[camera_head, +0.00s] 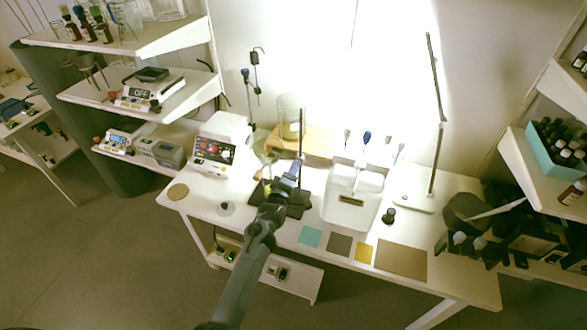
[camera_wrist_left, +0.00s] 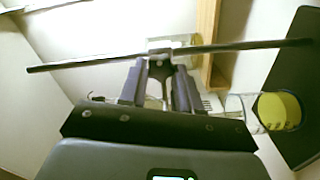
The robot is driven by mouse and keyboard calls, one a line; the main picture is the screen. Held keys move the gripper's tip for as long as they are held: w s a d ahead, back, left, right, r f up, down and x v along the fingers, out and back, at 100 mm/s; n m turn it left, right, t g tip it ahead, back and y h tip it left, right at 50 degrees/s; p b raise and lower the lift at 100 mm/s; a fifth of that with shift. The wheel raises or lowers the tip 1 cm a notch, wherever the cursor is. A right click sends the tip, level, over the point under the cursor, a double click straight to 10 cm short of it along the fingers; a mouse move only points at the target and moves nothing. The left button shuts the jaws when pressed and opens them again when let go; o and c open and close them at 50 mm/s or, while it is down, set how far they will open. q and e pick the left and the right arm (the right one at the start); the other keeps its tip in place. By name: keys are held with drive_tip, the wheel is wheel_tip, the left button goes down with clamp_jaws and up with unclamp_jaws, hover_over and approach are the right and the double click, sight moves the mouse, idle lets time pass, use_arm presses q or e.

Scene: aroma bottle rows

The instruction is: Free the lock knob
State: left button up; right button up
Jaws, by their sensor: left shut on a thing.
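A thin dark rod (camera_head: 301,130) stands upright on a black base (camera_head: 297,211) near the middle of the white bench. In the left wrist view the rod (camera_wrist_left: 90,62) crosses the picture, with a small dark clamp fitting on it. My left gripper (camera_head: 293,172) reaches the rod from the front. In the wrist view its two fingers (camera_wrist_left: 160,75) are shut on the lock knob (camera_wrist_left: 160,69) at this fitting, which they largely hide. A glass vessel with a yellow bottom (camera_wrist_left: 278,111) lies to the right of the fingers. My right gripper is not in view.
A white instrument with a screen (camera_head: 214,152) stands left of the rod, and a white unit (camera_head: 352,195) stands right of it. A wooden stand (camera_head: 318,146) is behind. Flat coloured pads (camera_head: 401,262) lie along the bench front.

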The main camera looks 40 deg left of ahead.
use_arm(q)
drive_tip(key=shift+d+f+n+p, duration=0.1)
drive_tip(key=shift+n+p, duration=1.35)
drive_tip(key=shift+n, duration=2.95)
drive_tip(key=shift+d+n+p, duration=0.1)
drive_tip(key=shift+n+p, duration=1.35)
drive_tip(key=shift+n, duration=2.95)
drive_tip(key=o, duration=1.1)
drive_tip(key=shift+c, duration=0.2)
drive_tip(key=shift+f, duration=0.1)
